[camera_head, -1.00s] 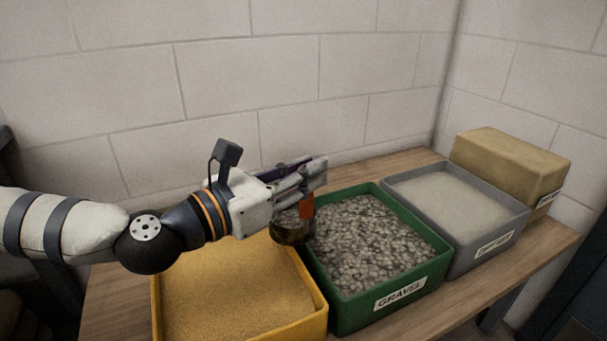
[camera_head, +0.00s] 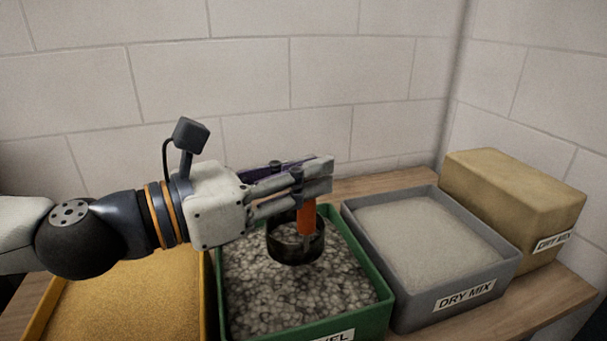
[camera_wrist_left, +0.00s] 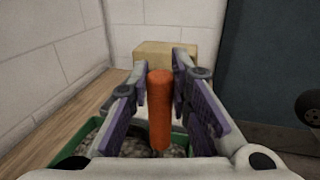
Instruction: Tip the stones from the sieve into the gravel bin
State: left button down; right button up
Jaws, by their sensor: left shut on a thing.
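My left gripper (camera_head: 318,178) is shut on the orange handle of the sieve (camera_head: 296,243). The sieve is a dark round pan hanging below the fingers. It is over the green gravel bin (camera_head: 388,308), which is filled with grey stones. In the left wrist view the orange handle (camera_wrist_left: 160,108) stands upright between the two fingers (camera_wrist_left: 158,88). The sieve looks roughly level. My right gripper is not in view.
A yellow bin of sand (camera_head: 130,300) stands left of the gravel bin. All are on a wooden bench (camera_head: 540,300) against a block wall.

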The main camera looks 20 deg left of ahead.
aim_at(299, 207)
pick_arm(q)
jog(key=shift+d, duration=0.2)
jog(key=shift+f, duration=0.1)
notch_tip(299, 207, down, 4)
jog(key=b, duration=0.3)
jog(key=shift+a+f+b, duration=0.1)
jog(key=shift+b, duration=0.25)
jog(key=shift+w+a+r+n+p, duration=0.45)
jog(key=shift+w+r+n+p, duration=0.2)
jog(key=shift+p, duration=0.3)
jog(key=w+a+n+p, duration=0.1)
jog(key=w+a+r+n+g+p, duration=0.1)
jog(key=w+n+p, duration=0.1)
jog(key=shift+w+a+y, duration=0.2)
jog(key=shift+y, duration=0.1)
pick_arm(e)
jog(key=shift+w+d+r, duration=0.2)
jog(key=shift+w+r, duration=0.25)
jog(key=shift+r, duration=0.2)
